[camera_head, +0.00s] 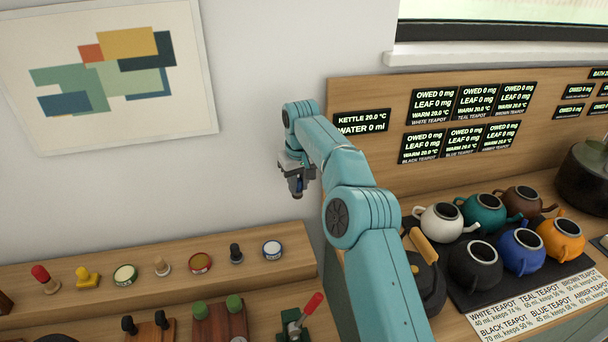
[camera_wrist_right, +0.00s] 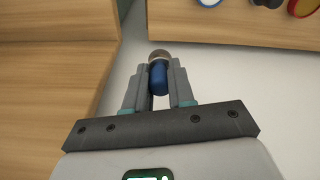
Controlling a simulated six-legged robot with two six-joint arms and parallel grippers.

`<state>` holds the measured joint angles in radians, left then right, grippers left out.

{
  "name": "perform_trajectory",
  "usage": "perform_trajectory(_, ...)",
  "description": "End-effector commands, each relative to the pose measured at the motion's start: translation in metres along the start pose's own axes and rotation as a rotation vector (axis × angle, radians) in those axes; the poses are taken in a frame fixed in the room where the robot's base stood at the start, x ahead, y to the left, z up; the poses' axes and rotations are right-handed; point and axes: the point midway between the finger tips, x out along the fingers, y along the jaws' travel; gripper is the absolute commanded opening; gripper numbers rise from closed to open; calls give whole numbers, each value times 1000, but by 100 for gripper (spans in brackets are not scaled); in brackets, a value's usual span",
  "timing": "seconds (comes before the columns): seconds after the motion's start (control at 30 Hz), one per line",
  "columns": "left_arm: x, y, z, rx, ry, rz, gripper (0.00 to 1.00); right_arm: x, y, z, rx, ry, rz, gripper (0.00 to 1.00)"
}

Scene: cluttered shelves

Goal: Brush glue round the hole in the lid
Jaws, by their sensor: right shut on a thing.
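My right gripper (camera_head: 297,188) is raised in front of the white wall, above the back wooden ledge. In the right wrist view its jaws (camera_wrist_right: 163,72) are shut on a small blue-handled tool (camera_wrist_right: 158,78) with a brownish round end. Whether it is a brush I cannot tell. Small round tins or lids stand on the ledge: a cream and green one (camera_head: 125,275), a red one (camera_head: 200,263) and a blue-rimmed white one (camera_head: 272,250). I cannot make out a lid with a hole. My left gripper is not in view.
Several teapots, including a white one (camera_head: 440,222), stand at the right. A red-handled green device (camera_head: 298,320) is at the front.

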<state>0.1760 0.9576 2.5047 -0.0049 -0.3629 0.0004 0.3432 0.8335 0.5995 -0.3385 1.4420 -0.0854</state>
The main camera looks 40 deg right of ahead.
Motion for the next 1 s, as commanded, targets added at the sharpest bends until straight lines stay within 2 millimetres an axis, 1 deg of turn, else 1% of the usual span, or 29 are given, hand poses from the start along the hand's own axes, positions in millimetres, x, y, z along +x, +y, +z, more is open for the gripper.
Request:
perform_trajectory(0.13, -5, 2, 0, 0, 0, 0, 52, 18, -18, 1, 104, 22, 21, 0)
perform_trajectory(0.27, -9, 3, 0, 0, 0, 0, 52, 33, -37, 7, 161, 44, 36, 0)
perform_trajectory(0.37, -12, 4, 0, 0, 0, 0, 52, 41, -53, 16, 176, 63, 43, 0)
perform_trajectory(0.5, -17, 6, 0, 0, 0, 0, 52, 49, -74, 33, 154, 92, 45, 0)
perform_trajectory(0.67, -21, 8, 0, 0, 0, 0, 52, 52, -89, 53, 95, 122, 39, 0)
perform_trajectory(0.77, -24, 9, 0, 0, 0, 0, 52, 49, -96, 61, 75, 144, 39, 0)
perform_trajectory(0.8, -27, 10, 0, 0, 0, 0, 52, 42, -100, 60, 67, 161, 40, 0)
perform_trajectory(0.87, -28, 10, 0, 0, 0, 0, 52, 37, -102, 58, 63, 180, 43, 0)
perform_trajectory(1.0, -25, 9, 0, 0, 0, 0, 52, 41, -103, 58, 62, 202, 48, 0)
